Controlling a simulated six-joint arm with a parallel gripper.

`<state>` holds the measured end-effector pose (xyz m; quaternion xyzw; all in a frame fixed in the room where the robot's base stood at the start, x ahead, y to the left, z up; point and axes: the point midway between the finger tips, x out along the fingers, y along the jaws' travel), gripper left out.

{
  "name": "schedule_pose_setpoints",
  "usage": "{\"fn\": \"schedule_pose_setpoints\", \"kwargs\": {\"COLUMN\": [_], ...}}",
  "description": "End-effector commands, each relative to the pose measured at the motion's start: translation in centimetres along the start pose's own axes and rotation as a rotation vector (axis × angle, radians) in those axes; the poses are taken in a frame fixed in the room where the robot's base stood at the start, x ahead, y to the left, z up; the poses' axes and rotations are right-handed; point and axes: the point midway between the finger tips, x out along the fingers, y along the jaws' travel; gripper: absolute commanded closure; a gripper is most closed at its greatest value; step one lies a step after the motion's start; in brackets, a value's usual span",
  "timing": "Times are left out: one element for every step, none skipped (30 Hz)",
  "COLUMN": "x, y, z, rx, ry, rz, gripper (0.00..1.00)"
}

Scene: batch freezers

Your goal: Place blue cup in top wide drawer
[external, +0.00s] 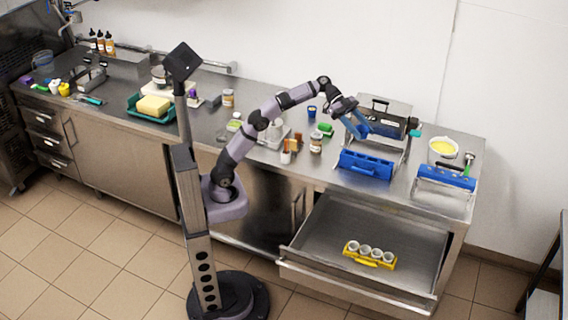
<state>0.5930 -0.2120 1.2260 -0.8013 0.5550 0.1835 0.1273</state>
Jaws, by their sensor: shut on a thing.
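My gripper (352,118) is above the right part of the counter, in front of the metal machine. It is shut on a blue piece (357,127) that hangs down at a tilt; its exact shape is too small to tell. A small dark blue cup (311,112) stands on the counter to the left of my gripper. The wide drawer (330,225) at the lower right is pulled out. In it a yellow holder (371,262) carries several white cups.
A blue rack (365,166) stands at the counter's front edge, and another blue rack (445,179) is at the right end. Jars and a green item (325,129) stand left of my gripper. The drawer floor around the yellow holder is clear.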

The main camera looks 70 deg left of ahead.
Motion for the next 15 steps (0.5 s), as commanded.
{"fn": "schedule_pose_setpoints", "kwargs": {"x": [1.8,2.6,3.6,4.3,5.0,5.8,6.3,6.8,7.4,7.8,8.1,8.5,8.8,9.0,9.2], "y": [2.2,3.5,5.1,6.4,7.6,9.3,10.5,11.7,13.1,14.2,15.1,16.3,17.1,17.9,18.9], "z": [-0.3,-0.7,-1.1,-1.4,-1.6,-1.9,-2.1,-2.2,-2.5,-2.6,-2.7,-2.8,-2.9,-3.0,-3.0], "rx": [0.027,0.041,0.060,0.075,0.089,0.107,0.119,0.132,0.147,0.158,0.168,0.181,0.189,0.197,0.207], "ry": [0.001,0.001,0.001,0.002,0.001,0.001,0.001,0.001,0.001,0.002,0.002,0.002,0.002,0.002,0.002], "rz": [0.053,0.083,0.121,0.150,0.179,0.216,0.243,0.269,0.300,0.323,0.344,0.369,0.387,0.403,0.424], "gripper": [0.75,0.75,0.75,0.75,0.75,0.75,0.75,0.75,0.75,0.75,0.75,0.75,0.75,0.75,0.75]}}
